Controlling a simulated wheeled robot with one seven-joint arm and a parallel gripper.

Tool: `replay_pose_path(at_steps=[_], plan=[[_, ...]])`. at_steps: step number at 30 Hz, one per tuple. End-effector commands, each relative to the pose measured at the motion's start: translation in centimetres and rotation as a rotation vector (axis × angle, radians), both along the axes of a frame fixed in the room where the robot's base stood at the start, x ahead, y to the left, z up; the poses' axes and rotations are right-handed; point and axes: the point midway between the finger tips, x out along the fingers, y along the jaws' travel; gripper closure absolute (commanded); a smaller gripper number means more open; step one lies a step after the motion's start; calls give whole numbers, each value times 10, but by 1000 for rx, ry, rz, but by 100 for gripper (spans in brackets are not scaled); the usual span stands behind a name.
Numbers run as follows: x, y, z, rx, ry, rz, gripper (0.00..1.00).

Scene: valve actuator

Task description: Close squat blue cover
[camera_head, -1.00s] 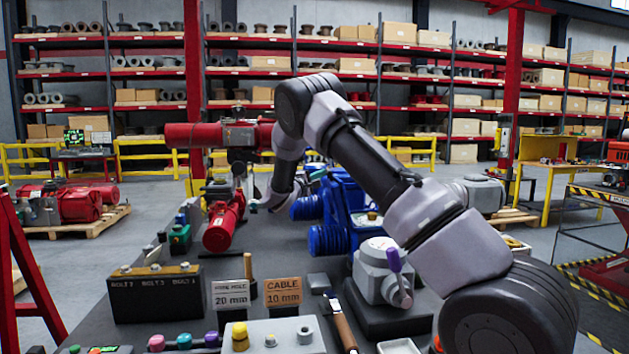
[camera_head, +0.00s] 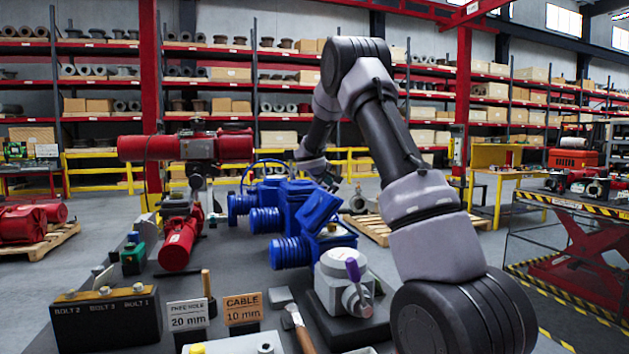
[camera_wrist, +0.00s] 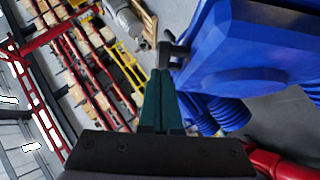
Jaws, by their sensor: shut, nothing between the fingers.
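A blue actuator housing (camera_head: 298,205) with several ribbed cylinders stands on the bench, and a blue panel (camera_head: 322,208) sits tilted at its right side. I cannot tell for certain which blue part is the squat cover. In the wrist view a large blue slab-like part (camera_wrist: 235,45) fills the upper right, with a dark handle (camera_wrist: 172,50) at its left edge. My gripper (camera_wrist: 160,76) is shut and empty, its green fingertips close to that handle; contact cannot be told. In the head view my gripper (camera_head: 330,184) is small, behind and above the blue housing.
A grey unit with a purple-handled lever (camera_head: 345,280) stands in front of the blue housing. A red actuator (camera_head: 185,148) stands to the left. Sign cards (camera_head: 242,308) and a black bolt box (camera_head: 106,316) are at the front. Floor beyond the bench is mostly open.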

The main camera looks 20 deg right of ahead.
Motion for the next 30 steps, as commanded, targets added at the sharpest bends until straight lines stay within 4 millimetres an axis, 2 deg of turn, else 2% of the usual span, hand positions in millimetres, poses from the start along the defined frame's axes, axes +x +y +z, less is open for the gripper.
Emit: replay_pose_path(at_steps=[1, 6, 15, 21, 30], plan=[[-1, -13, -3, 45, -1, -6, 100], [-1, -42, -21, 206, -2, -7, 100], [-1, -81, -56, 458, -3, -7, 100], [-1, -99, -82, 612, -2, -6, 100], [0, -111, -112, 770, -1, -2, 100]])
